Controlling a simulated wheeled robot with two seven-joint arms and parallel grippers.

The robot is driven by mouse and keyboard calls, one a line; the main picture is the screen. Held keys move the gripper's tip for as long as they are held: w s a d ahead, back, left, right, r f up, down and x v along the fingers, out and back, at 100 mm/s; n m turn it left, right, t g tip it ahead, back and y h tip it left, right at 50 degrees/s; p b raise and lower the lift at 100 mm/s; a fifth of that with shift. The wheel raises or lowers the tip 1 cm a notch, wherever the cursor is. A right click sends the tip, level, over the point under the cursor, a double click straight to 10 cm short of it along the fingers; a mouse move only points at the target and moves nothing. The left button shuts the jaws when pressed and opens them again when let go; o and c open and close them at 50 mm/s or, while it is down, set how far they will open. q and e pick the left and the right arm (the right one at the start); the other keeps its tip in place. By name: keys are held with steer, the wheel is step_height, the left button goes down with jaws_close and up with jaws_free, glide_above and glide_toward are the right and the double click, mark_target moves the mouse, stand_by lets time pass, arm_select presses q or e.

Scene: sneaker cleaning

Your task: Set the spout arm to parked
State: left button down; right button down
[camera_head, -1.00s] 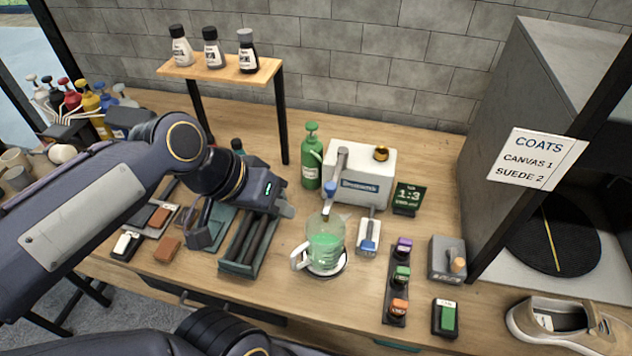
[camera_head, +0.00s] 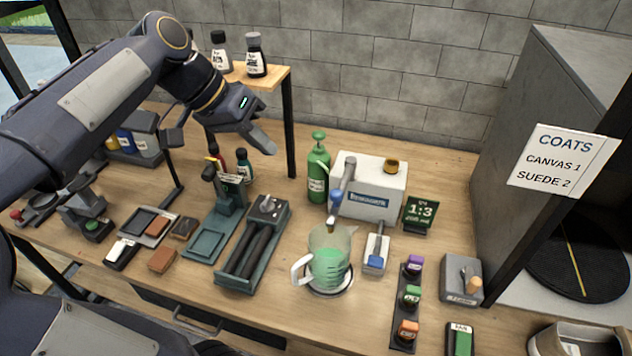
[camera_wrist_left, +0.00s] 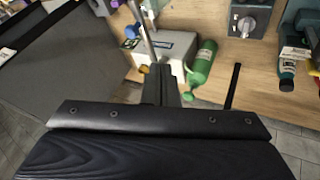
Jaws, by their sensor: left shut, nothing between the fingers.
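The spout arm (camera_head: 347,176) is a grey bar on the white dispenser box (camera_head: 372,190). In the left wrist view the spout arm (camera_wrist_left: 146,32) runs upward in the picture from the white box (camera_wrist_left: 172,45). My left gripper (camera_head: 270,143) is shut and empty, raised left of the green pump bottle (camera_head: 318,172) and apart from the spout arm. Its closed fingers (camera_wrist_left: 166,82) show in the left wrist view. My right gripper is not in view.
A bottle shelf (camera_head: 272,77) with a black post stands behind my left gripper. A roller tray (camera_head: 240,272) lies left of the jug. A 1:3 sign (camera_head: 420,212) and a rack of coloured bottles (camera_head: 402,345) stand to the right. A grey cabinet (camera_head: 560,110) bounds the right side.

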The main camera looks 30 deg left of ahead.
arm_select(q)
steer(key=w+d+f, duration=0.4)
steer(key=d+f, duration=0.4)
steer(key=shift+f+p, duration=0.3)
steer(key=shift+p, duration=0.15)
